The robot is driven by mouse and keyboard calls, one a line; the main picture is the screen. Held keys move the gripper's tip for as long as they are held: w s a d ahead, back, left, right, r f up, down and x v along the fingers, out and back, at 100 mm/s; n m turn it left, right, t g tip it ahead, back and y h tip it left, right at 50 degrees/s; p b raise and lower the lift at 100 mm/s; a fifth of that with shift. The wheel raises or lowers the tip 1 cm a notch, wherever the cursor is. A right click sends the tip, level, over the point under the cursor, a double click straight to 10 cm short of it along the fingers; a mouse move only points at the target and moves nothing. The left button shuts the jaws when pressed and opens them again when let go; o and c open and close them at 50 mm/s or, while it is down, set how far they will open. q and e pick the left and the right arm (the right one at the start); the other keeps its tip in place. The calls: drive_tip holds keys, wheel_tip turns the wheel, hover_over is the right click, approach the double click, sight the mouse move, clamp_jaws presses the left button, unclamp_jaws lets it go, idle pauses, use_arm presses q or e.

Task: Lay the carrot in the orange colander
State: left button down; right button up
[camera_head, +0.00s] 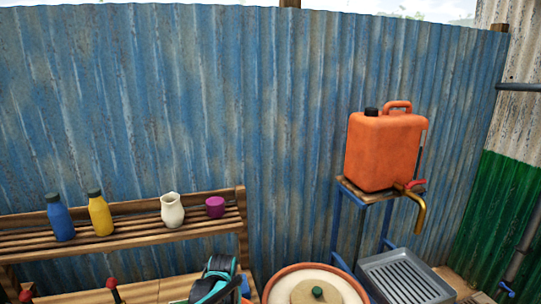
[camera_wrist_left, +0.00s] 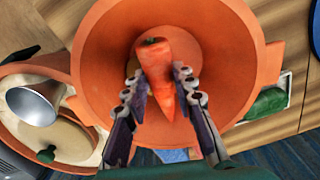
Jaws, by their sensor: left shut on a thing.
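The carrot (camera_wrist_left: 160,70) is orange with a small dark green top. In the left wrist view it is held between the fingers of my left gripper (camera_wrist_left: 160,85), its pointed end toward the gripper. The orange colander (camera_wrist_left: 218,32) is a wide round bowl with side handles, and the carrot and fingertips show against its inside. I cannot tell how high the carrot is above its bottom. In the head view only a teal and black part of my left arm shows at the bottom edge. My right gripper is in neither view.
A terracotta basin (camera_head: 353,291) with a cream top and green knob stands beside the colander. A metal funnel (camera_wrist_left: 32,104) lies on it. A green thing (camera_wrist_left: 267,103) is at right. Bottles, a jug (camera_head: 172,211) and a purple cup (camera_head: 215,207) stand on the shelf.

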use_arm(q)
drive_tip(key=c, duration=1.2)
unclamp_jaws()
drive_tip(key=shift+o, duration=0.2)
wheel_tip(320, 180, up, 12)
drive_tip(key=s+a+r+t, duration=0.3)
drive_tip(key=s+r+t, duration=0.1)
drive_tip(key=s, duration=0.8)
drive_tip(key=s+a+f+t, duration=0.2)
drive_tip(key=s+f+t, duration=0.1)
drive_tip(key=s, duration=0.7)
drive_tip(key=shift+a+f+m, duration=0.15)
drive_tip(key=shift+f+m, duration=0.15)
